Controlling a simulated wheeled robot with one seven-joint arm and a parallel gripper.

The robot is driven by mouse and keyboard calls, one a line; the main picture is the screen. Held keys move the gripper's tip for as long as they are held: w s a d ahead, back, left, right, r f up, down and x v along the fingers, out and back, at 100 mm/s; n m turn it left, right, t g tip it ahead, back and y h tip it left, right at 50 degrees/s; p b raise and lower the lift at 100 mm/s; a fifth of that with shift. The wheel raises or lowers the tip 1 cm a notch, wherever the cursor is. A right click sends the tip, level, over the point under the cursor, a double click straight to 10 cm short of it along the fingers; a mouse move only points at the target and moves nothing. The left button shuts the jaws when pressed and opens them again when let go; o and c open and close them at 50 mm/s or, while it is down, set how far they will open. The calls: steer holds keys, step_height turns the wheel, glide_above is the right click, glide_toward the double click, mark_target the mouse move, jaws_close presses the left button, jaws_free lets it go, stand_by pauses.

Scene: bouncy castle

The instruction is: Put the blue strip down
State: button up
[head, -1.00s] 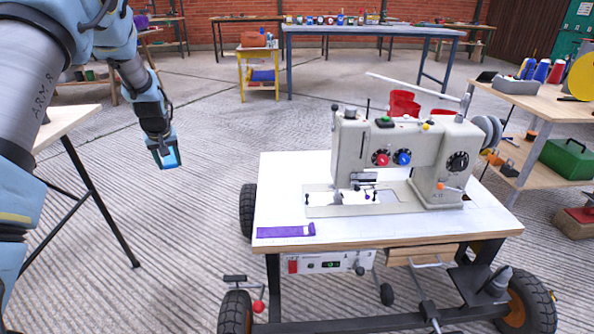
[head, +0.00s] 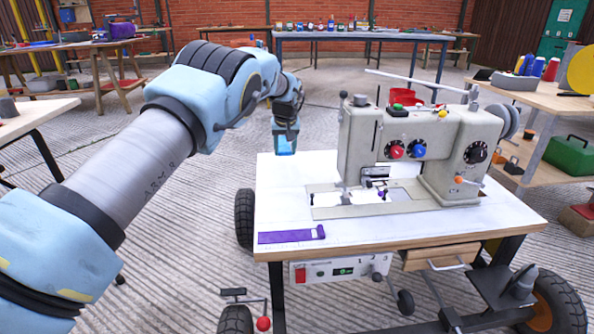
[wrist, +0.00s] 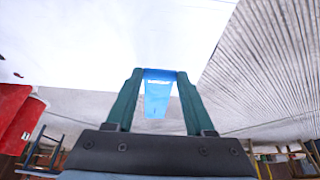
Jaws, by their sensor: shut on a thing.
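The blue strip (head: 285,145) is held in my gripper (head: 285,130) above the back left part of the white sewing table top (head: 280,195). In the wrist view the blue strip (wrist: 158,95) spans between the two green fingers of my gripper (wrist: 159,78), and its free part hangs beyond them. The white top (wrist: 70,50) shows behind it. I cannot tell how high the strip is above the top. A purple strip (head: 291,236) lies flat along the front left edge of the table.
A large sewing machine (head: 420,150) stands on the table, right of my gripper. The left part of the top between machine and purple strip is clear. Red cups (head: 405,97) stand behind the machine. A shelf with a green box (head: 570,157) is at the right.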

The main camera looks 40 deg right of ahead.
mark_target(285, 176)
step_height(285, 176, down, 8)
steer(key=shift+r+b, duration=0.1)
steer(key=shift+b, duration=0.7)
steer(key=o, duration=1.3)
steer(key=p+v, duration=0.2)
steer(key=v, duration=1)
steer(key=shift+w, duration=0.1)
